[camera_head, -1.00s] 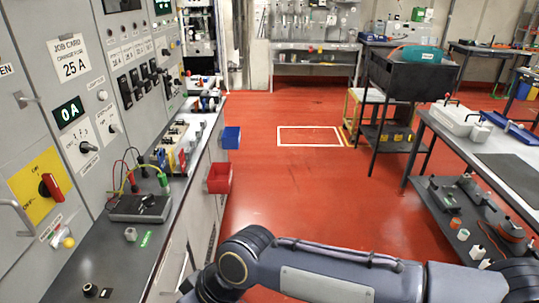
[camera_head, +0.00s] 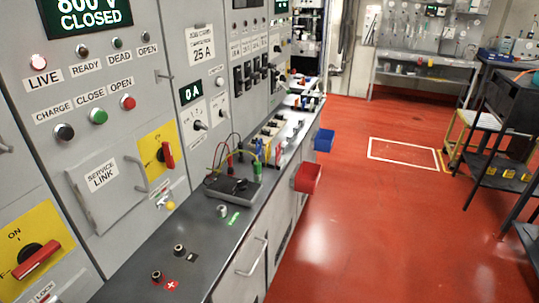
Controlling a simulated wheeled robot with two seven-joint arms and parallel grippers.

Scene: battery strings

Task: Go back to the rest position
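Neither gripper shows in the head view now, and no part of my arms is in the picture. Grey control cabinets (camera_head: 100,152) fill the left side. A job card (camera_head: 201,44) reads 25 A, and a small display (camera_head: 191,92) reads 0 A. A grey bench (camera_head: 150,252) runs along the cabinets. A dark meter box (camera_head: 232,187) with red, black, yellow and green leads lies on it.
A red bin (camera_head: 308,178) and a blue bin (camera_head: 324,140) hang on the bench's right side. The red floor between (camera_head: 385,225) is clear, with a white marked rectangle (camera_head: 402,153). A workbench (camera_head: 425,70) stands at the back.

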